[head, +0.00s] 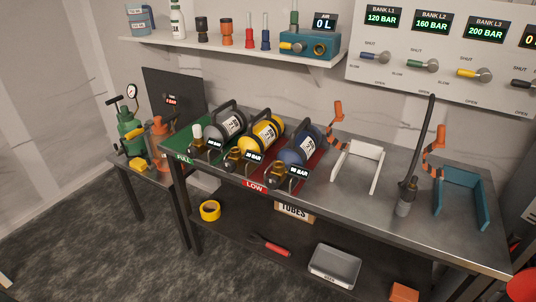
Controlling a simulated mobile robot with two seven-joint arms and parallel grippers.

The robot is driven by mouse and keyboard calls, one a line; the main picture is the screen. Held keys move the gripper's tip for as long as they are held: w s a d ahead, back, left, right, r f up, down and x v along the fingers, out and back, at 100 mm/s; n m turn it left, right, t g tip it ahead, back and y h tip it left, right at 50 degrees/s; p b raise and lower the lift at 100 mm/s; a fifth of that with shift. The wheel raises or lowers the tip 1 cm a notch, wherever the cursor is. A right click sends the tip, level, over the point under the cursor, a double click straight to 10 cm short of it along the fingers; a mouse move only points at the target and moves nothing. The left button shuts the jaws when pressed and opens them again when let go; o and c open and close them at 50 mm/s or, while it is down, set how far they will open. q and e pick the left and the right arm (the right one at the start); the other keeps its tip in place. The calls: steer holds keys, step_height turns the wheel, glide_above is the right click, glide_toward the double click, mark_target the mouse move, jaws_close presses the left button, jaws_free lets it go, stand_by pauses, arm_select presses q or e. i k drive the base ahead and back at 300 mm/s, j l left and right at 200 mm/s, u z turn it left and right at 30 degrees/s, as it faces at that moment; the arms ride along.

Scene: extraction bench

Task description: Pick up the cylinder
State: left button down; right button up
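Three gas cylinders with carry handles lie side by side on the metal bench (350,205). The grey one (230,123) is on the left, over the green FULL mat (190,147). The yellow one (261,133) is in the middle. The blue one (300,149) is on the right, over the red LOW mat (256,185). Each has a valve at its near end and a small dark pressure display; the digits are too small to read surely. Neither of my grippers is in view.
A white cradle (358,165) and a teal cradle (462,197) stand right of the cylinders, with orange clamps. A black hose (418,140) stands between them. Behind are a shelf (220,47) and a bank panel (440,58). A lower shelf holds a grey bin (335,265).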

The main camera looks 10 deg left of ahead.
mark_target(258, 138)
steer(key=z, duration=0.55)
steer(key=j+z, duration=1.05)
steer(key=k+j+z, duration=0.15)
steer(key=j, duration=0.15)
steer(key=j+z, duration=0.15)
steer(key=j, duration=0.15)
steer(key=k+j+z, duration=0.15)
steer(key=k+j, duration=0.15)
steer(key=j, duration=0.25)
steer(key=k+j, duration=0.15)
steer(key=j, duration=0.2)
steer(key=k+j+z, duration=0.1)
steer(key=j, duration=0.3)
steer(key=k, duration=0.1)
